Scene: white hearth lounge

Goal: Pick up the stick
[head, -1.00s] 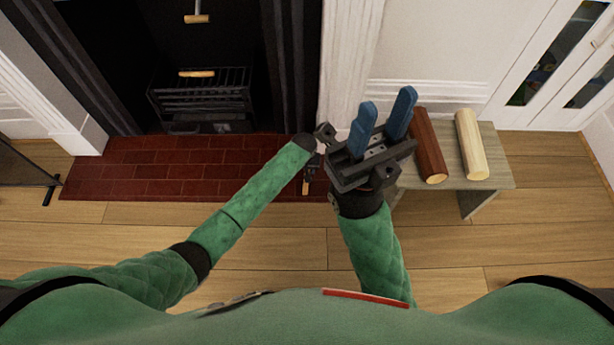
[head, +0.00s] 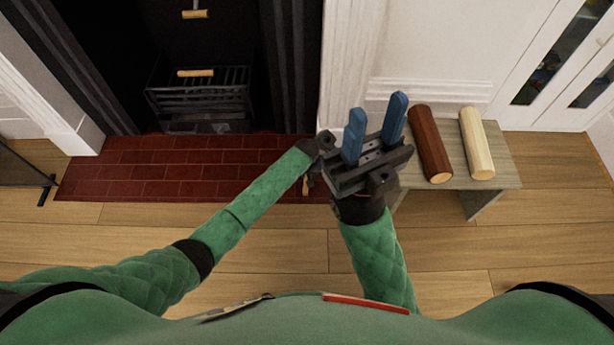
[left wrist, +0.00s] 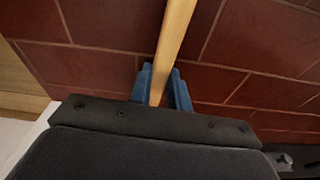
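The stick (left wrist: 175,30) is a thin, light-wood bar. In the left wrist view it runs from the top edge down between the blue fingers of my left gripper (left wrist: 162,85), over red tiles. The fingers are close together on either side of it and look shut on it. In the head view only a small tan bit of the stick (head: 306,186) shows beside my left wrist; my left fingers are hidden there. My right gripper (head: 376,122) is open and empty, its blue fingers apart, left of the bench.
A low bench (head: 498,170) at the right bears a dark log (head: 430,140) and a pale log (head: 476,140). The fireplace grate (head: 200,95) stands behind the red brick hearth (head: 150,170). A white pillar (head: 345,60) rises behind my right gripper. The wood floor (head: 270,245) is clear.

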